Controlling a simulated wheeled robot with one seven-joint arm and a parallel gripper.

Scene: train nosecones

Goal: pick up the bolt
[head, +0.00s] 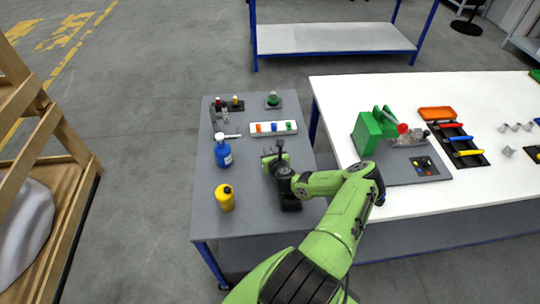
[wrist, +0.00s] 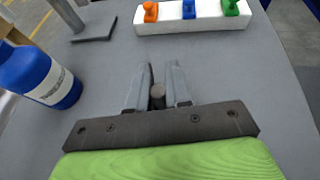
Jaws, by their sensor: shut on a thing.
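My gripper (wrist: 158,88) is low over the grey table, with its two grey fingers closed on the bolt (wrist: 158,97). The bolt shows as a small dark grey-brown round end between the fingers; the rest of it is hidden. I cannot tell whether it touches the table. In the head view my gripper (head: 272,156) is over the middle right of the grey table (head: 250,225). The bolt cannot be made out there.
A white block (wrist: 165,27) with orange, blue and green pieces lies just beyond my gripper. A blue bottle (head: 223,152) stands to its left and a yellow bottle (head: 225,197) at the front left. A white table (head: 410,200) with tools is on the right.

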